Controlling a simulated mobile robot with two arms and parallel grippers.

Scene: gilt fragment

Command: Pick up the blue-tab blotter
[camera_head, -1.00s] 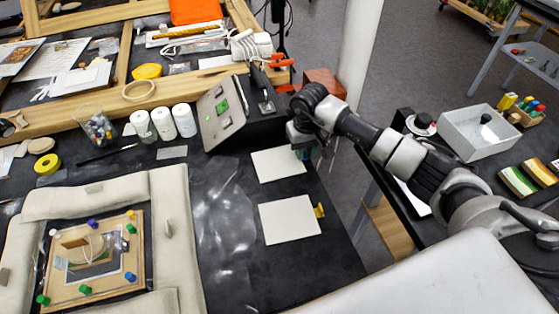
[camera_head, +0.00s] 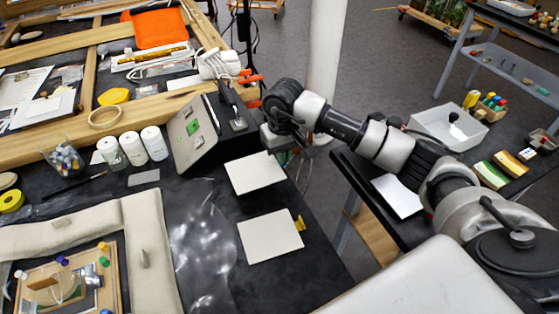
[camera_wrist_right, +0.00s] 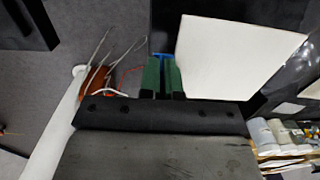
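The blue-tab blotter is a pale rectangular sheet (camera_head: 255,172) near the right edge of the black table. In the right wrist view it is a large white sheet (camera_wrist_right: 235,55) with a blue tab (camera_wrist_right: 162,60) at its edge. My right gripper (camera_wrist_right: 162,77) has its two green fingers close together, with the blue tab between them. The head view shows this gripper (camera_head: 272,138) at the sheet's far right corner, its fingertips largely hidden. A second pale blotter (camera_head: 268,237) with a yellow tab (camera_head: 300,223) lies nearer. My left gripper is out of view.
Clear plastic film (camera_head: 205,255) lies left of the yellow-tab blotter. A side table with a white bin (camera_head: 448,127) is at right, across a gap.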

